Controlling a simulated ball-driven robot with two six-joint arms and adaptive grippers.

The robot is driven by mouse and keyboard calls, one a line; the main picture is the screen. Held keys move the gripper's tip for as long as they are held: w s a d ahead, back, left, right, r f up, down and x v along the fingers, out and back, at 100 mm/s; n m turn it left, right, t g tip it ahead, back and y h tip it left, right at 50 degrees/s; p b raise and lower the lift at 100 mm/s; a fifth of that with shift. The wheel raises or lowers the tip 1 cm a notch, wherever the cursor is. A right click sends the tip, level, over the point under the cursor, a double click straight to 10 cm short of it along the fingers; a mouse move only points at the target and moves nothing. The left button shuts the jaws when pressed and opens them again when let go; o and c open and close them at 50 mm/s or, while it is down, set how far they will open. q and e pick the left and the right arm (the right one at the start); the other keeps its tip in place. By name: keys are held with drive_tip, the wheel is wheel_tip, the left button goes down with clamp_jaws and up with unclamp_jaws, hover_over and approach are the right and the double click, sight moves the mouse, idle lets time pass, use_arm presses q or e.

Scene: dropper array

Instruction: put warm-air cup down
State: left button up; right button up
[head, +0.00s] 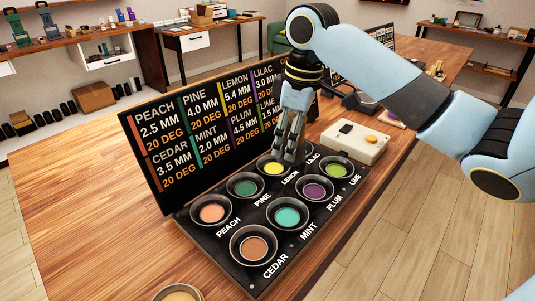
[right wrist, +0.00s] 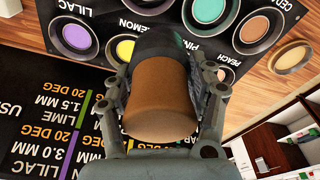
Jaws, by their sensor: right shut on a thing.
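My right gripper (head: 288,150) is over the far part of the black dropper board (head: 262,232), close to the lemon and lilac wells. In the right wrist view, its two fingers (right wrist: 165,100) are shut around an orange-brown cup-like object (right wrist: 158,103) with a dark far part, probably the warm-air cup. In the head view the fingers mostly hide that object. I cannot tell whether it touches the board. The lemon well (head: 271,168) is partly covered by the gripper. My left gripper is not in view.
A black sign (head: 160,192) stands behind. A beige box (head: 355,142) is at right. A round dish (head: 180,294) sits at the near edge.

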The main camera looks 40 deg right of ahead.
drive_tip(key=w+f, duration=0.1)
drive_tip(key=w, duration=0.1)
drive_tip(key=w+d+f, duration=0.1)
drive_tip(key=w+f, duration=0.1)
drive_tip(key=w, duration=0.1)
drive_tip(key=w+d+f, duration=0.1)
drive_tip(key=w, duration=0.1)
drive_tip(key=shift+w+d+f, duration=0.2)
drive_tip(key=shift+d+f, duration=0.05)
drive_tip(key=shift+f, duration=0.05)
drive_tip(key=shift+w+d+f, duration=0.15)
drive_tip(key=shift+w+f, duration=0.15)
drive_tip(key=shift+f, duration=0.1)
wheel_tip(320, 180, down, 3)
drive_tip(key=shift+f, duration=0.2)
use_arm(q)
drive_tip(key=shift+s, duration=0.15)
use_arm(e)
drive_tip(key=shift+f, duration=0.15)
drive_tip(key=o, duration=1.4)
drive_tip(key=shift+f, duration=0.1)
drive_tip(key=shift+c, duration=0.2)
